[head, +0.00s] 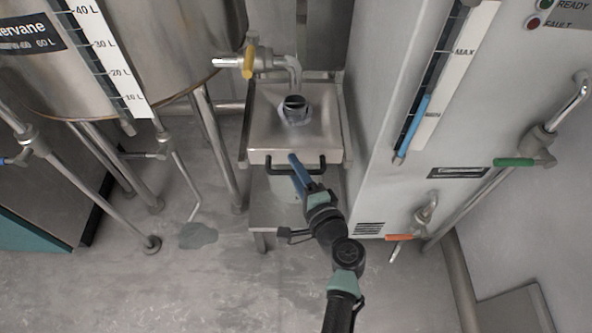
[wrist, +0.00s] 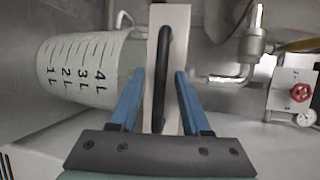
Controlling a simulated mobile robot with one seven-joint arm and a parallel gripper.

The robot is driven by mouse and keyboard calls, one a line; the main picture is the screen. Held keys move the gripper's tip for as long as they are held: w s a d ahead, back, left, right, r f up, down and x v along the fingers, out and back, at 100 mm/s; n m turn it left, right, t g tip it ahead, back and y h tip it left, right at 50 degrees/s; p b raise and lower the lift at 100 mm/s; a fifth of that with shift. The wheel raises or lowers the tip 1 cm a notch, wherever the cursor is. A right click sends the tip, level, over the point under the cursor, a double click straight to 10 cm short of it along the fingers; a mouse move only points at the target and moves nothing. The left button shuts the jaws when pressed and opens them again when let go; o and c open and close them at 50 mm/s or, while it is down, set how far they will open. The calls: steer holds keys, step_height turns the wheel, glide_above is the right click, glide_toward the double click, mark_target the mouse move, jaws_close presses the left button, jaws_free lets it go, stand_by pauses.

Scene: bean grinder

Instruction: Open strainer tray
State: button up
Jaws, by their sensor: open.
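The strainer tray (head: 273,103) is a steel box under a tap, with a dark round opening in its top. A black bar handle (head: 275,170) runs across its front, just below the pale front edge. In the wrist view the handle (wrist: 163,60) stands upright in the picture against the pale front panel (wrist: 180,25). My gripper (head: 292,157) is at the handle, coming from the front. In the wrist view its blue fingers (wrist: 160,76) are open, one on each side of the handle, with gaps visible. Whether the fingers touch it elsewhere is unclear.
A tap with a yellow lever (head: 249,62) sits above the tray. A white measuring jug (wrist: 80,70) is beside the handle in the wrist view. A tall grey cabinet (head: 385,120) stands close on the right, a steel tank (head: 175,45) on legs on the left. Floor in front is mostly clear.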

jaws_close()
stand_by(1.3)
